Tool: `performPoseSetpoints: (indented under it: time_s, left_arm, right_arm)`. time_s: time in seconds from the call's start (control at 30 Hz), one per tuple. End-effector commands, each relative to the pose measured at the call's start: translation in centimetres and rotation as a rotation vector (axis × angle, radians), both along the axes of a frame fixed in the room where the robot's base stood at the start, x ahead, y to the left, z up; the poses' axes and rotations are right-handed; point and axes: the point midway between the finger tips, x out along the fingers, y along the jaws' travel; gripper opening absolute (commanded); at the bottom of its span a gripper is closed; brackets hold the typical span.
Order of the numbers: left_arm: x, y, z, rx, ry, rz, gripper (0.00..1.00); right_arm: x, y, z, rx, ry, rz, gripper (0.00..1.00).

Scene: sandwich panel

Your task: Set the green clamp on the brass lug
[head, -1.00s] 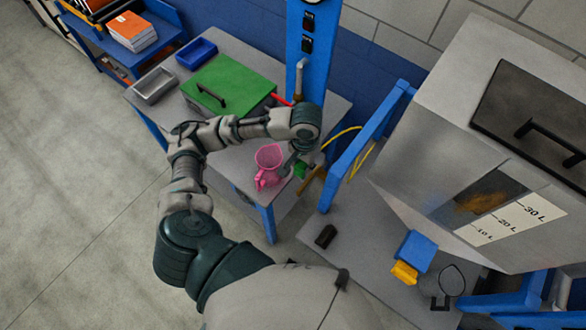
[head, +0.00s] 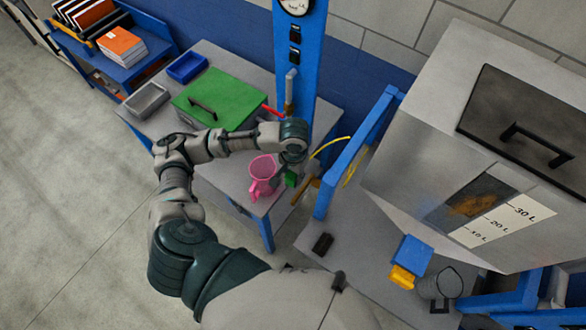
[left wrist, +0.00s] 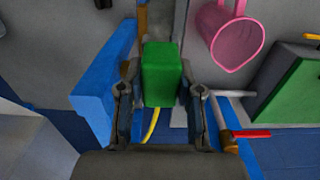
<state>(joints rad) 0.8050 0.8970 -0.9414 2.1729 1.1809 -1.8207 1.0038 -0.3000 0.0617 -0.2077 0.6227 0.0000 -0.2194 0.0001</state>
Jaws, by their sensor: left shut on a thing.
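My left gripper (head: 291,170) is shut on the green clamp (head: 291,180), near the right edge of the grey table. In the left wrist view the clamp (left wrist: 162,74) is a green block between the two fingers (left wrist: 162,98). A brown-gold piece (head: 306,189) sticks out beside the clamp; it also shows past the clamp in the left wrist view (left wrist: 142,20). It may be the brass lug, but I cannot be sure. The clamp looks apart from it, though the gap is hard to judge. My right gripper is not in view.
A pink jug (head: 261,170) stands close left of the gripper. A blue post (head: 299,62) carries a brass fitting (head: 289,108) and red lever (head: 272,111). A yellow cable (head: 332,145) and blue frame (head: 357,150) lie to the right. A green-lidded box (head: 222,96) stands behind.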

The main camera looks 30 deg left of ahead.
Motion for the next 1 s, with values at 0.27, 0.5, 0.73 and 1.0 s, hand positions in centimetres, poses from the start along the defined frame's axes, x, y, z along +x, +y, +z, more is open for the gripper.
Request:
performPoseSetpoints:
  time_s: [0.27, 0.5, 0.73, 1.0]
  left_arm:
    - [0.0, -1.1, -2.2, 0.006, -0.001, -0.003, 0.00]
    - [0.0, 0.2, -4.5, -0.005, -0.001, -0.001, 0.00]
    - [0.0, 0.9, -5.8, -0.009, 0.000, 0.000, 0.00]
    - [0.1, 0.2, -5.9, 0.008, 0.001, 0.004, 0.00]
  right_arm:
    - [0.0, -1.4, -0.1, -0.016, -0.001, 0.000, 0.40]
    - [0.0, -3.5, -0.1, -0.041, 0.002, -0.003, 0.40]
    - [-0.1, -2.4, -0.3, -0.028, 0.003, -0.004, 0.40]
    - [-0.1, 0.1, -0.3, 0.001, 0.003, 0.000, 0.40]
